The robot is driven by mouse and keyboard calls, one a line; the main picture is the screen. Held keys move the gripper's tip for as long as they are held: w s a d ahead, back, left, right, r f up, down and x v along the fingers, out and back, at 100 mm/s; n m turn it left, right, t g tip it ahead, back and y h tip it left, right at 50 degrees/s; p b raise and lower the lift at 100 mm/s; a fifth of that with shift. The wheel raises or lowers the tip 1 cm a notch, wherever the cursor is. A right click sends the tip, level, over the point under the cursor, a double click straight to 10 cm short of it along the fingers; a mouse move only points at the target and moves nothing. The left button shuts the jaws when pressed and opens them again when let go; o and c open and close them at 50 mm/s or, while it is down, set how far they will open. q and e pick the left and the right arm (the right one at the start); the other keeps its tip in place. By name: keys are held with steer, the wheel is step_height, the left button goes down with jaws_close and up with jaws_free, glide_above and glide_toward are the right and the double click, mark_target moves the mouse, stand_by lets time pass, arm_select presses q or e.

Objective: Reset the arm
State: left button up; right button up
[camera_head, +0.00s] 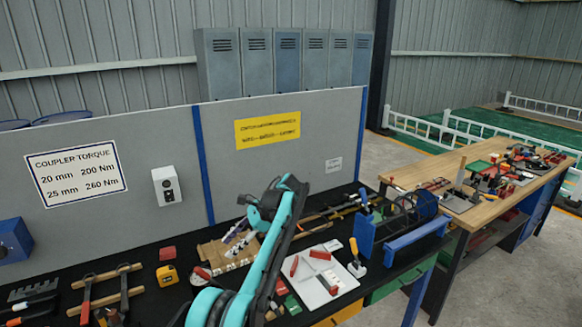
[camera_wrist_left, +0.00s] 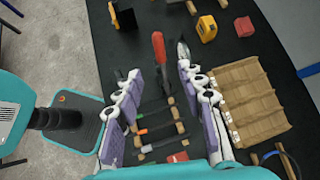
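My left arm (camera_head: 265,250), teal and black, rises from the bottom middle of the head view and bends over the black workbench. My left gripper (camera_head: 238,238), with white and purple fingers, hangs over the bench near a brown ridged tray (camera_head: 212,252). In the left wrist view the gripper (camera_wrist_left: 161,78) has its two fingers well apart with nothing between them. A red-handled tool (camera_wrist_left: 158,48) lies on the black surface beyond the fingertips. The brown tray (camera_wrist_left: 250,92) lies right of the fingers. My right gripper is in neither view.
A grey panel (camera_head: 100,220) with signs stands behind the bench. A yellow tape measure (camera_head: 167,276), a red block (camera_head: 167,253), hammers, a white board (camera_head: 322,282) and a blue frame (camera_head: 415,236) crowd the bench. A wooden table (camera_head: 425,188) with tools stands right.

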arm_select(q)
steer(key=s+d+n+t+h+b, duration=0.1)
steer(key=s+n+t+h+b, duration=0.4)
steer(key=s, duration=1.3)
steer(key=s+d+f+n+t+h, duration=0.2)
steer(key=s+f+n, duration=0.1)
steer(key=s+f, duration=0.3)
steer(key=s+d+f+n+t+h+b, duration=0.1)
steer(key=s+d+f+n+t, duration=0.1)
steer(key=s+f, duration=0.4)
steer(key=s+n+t, duration=0.1)
steer(key=s+n, duration=0.1)
steer(key=s, duration=0.1)
steer(key=shift+s+d+h, duration=0.25)
steer(key=shift+s+h, duration=0.15)
